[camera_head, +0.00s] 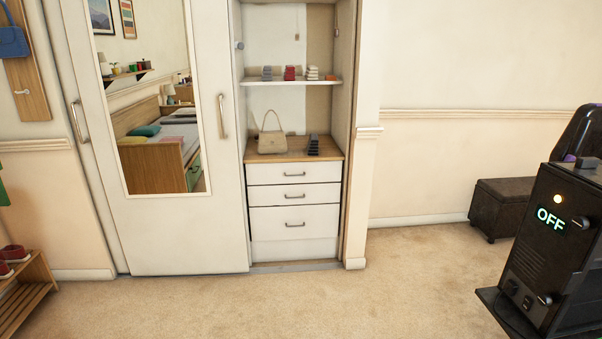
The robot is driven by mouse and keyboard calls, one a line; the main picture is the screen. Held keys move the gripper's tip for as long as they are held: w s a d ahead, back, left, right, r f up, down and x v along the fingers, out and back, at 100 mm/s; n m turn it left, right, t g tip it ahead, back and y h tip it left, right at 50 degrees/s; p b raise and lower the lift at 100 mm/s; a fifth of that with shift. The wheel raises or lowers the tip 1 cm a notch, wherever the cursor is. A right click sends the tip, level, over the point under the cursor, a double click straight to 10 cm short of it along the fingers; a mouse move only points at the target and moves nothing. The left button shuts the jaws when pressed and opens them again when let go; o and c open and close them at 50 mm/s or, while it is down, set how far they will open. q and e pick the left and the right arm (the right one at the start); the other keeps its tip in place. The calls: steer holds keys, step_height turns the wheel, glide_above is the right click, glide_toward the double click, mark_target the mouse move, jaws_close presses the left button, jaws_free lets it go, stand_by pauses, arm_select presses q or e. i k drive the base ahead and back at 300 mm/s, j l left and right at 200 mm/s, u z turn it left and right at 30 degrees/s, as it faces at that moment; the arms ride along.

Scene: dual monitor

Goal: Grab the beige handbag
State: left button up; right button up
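The beige handbag (272,137) stands upright on the wooden top (292,156) of a white drawer unit inside an open wardrobe section. Its thin handle arches up above it. The handbag is on the left part of that top, near the edge of the mirrored door. Neither of my grippers shows in this view.
A dark stacked item (313,145) stands right of the handbag. A shelf (290,81) with small folded items is above. A mirrored sliding door (160,130) stands left. A black machine marked OFF (548,250) is at right. The carpet (300,305) ahead is clear.

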mark_target(273, 142)
steer(key=i+z, duration=0.25)
steer(key=i, duration=1.65)
